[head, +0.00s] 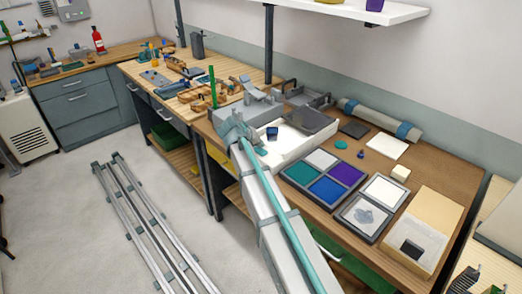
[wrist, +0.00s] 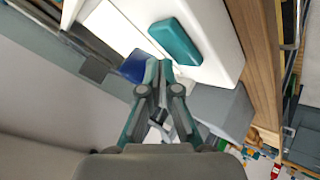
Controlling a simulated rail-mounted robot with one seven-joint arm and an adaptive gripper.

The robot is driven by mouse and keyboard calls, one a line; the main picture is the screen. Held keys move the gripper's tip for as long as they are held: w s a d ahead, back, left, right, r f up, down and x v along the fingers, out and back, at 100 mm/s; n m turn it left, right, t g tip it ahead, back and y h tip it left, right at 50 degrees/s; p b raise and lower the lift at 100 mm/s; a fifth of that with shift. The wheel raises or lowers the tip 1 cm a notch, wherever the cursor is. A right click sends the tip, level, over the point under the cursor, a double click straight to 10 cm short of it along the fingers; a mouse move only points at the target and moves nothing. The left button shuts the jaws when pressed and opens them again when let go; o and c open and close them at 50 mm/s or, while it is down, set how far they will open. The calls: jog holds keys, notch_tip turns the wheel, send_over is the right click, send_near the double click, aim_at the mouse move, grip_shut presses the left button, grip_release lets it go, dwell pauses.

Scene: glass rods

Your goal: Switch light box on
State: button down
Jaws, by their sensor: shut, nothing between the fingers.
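The light box (wrist: 215,45) is white, with a bright panel (wrist: 107,24) at its upper left in the wrist view. A teal raised block (wrist: 176,42), which looks like its switch, sits on the white body. My gripper (wrist: 158,65) is shut and empty, its fingertips just below and left of the teal block; I cannot tell whether they touch it. In the head view the light box (head: 290,152) stands on the bench beside my arm's end, and the fingertips are hard to make out. I cannot tell whether the panel is lit.
A dark blue item (wrist: 133,68) lies close by my fingertips; it also shows in the head view (head: 271,133). A dark sheet (head: 311,120) lies at the box's back. A tray of coloured squares (head: 309,193) is to the right. A green rod (head: 212,87) stands behind my wrist.

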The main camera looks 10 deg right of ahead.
aim_at(259, 150)
jog(key=shift+r+p, duration=1)
jog(key=shift+r, duration=1.65)
